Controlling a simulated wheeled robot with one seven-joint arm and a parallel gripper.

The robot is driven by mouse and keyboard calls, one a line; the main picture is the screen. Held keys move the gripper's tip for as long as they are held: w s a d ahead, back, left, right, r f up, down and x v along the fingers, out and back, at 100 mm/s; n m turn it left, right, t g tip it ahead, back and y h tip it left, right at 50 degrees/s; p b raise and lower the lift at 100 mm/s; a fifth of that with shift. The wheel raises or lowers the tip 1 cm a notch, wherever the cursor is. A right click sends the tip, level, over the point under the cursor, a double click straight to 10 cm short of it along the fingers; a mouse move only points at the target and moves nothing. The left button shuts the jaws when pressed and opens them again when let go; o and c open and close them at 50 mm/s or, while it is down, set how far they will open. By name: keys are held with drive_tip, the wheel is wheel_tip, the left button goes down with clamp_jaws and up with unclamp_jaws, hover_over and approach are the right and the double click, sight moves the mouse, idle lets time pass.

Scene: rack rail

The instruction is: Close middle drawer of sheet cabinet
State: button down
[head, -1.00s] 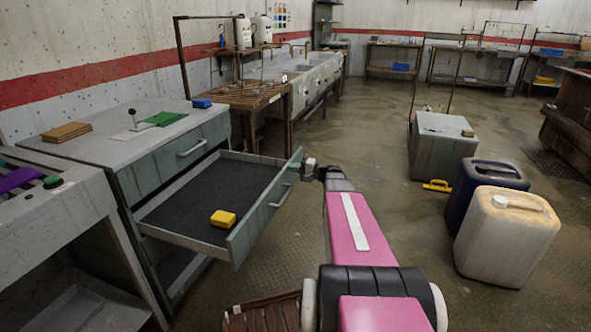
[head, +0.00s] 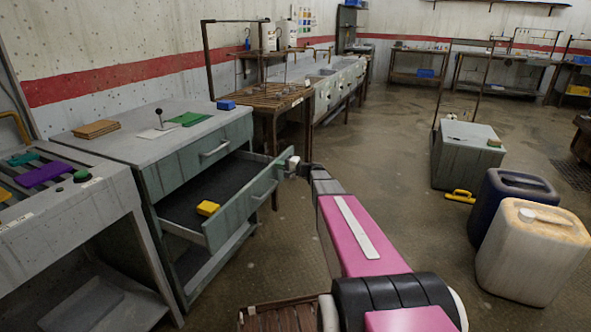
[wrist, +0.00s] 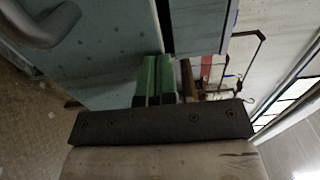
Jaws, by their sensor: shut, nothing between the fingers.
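The sheet cabinet (head: 160,150) is grey-green with a worn pale top. In the wrist view my gripper's green fingers (wrist: 154,78) are together and empty, beside the teal drawer face. A curved grey handle (wrist: 45,25) shows at the upper left there. The exact contact point is hard to tell.
Above the drawer is a shut top drawer (head: 203,155). A grey machine (head: 60,215) stands close at left, a rusty table (head: 262,97) behind. At right stand a white canister (head: 530,250), a dark blue canister (head: 508,200) and a grey box (head: 466,155). Floor between is clear.

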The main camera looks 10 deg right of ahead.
drive_tip(key=x, duration=2)
